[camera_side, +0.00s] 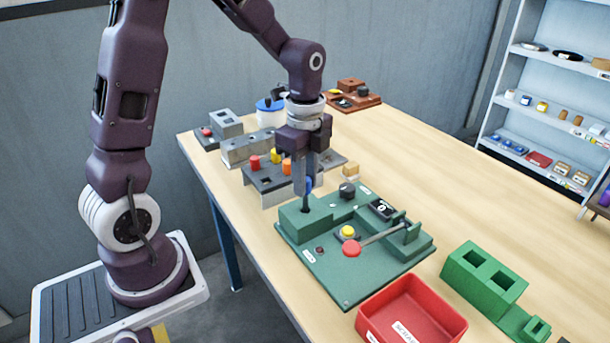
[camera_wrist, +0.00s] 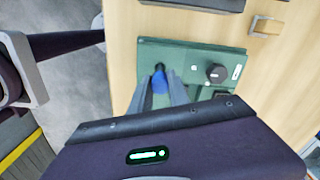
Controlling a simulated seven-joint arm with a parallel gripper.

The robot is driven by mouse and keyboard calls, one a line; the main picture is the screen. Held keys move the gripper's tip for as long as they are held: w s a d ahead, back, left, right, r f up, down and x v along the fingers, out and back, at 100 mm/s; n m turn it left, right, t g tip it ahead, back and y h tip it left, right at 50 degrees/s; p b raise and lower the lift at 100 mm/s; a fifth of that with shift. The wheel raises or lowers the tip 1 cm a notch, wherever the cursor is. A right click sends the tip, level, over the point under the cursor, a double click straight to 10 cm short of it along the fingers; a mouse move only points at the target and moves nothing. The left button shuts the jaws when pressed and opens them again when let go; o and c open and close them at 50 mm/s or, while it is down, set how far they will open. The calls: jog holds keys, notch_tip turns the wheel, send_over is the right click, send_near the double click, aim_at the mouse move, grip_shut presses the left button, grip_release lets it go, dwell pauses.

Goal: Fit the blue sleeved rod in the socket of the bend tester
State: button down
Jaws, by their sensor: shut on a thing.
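My gripper (camera_side: 304,188) is shut on the blue sleeved rod (camera_side: 309,183) and holds it upright over the raised block at the left of the green bend tester (camera_side: 345,285). The rod's dark lower end reaches down to the top of that block, where the socket seems to be. I cannot tell whether the tip is inside the socket or just above it. In the wrist view the blue sleeve (camera_wrist: 160,84) shows between the fingers, with a black end beyond it, over the green tester (camera_wrist: 188,56).
The tester carries a black knob (camera_side: 347,190), a yellow button (camera_side: 347,232) and a lever with a red ball (camera_side: 352,249). A grey rack (camera_side: 270,180) with coloured-topped rods stands behind. A red tray (camera_side: 412,312) and a green holed block (camera_side: 484,278) are in front.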

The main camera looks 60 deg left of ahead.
jog(key=shift+f, duration=2.1)
jog(key=c, duration=1.2)
grip_release()
jog(key=shift+o, duration=0.2)
notch_tip(320, 180, up, 7)
jog(key=shift+f, duration=0.1)
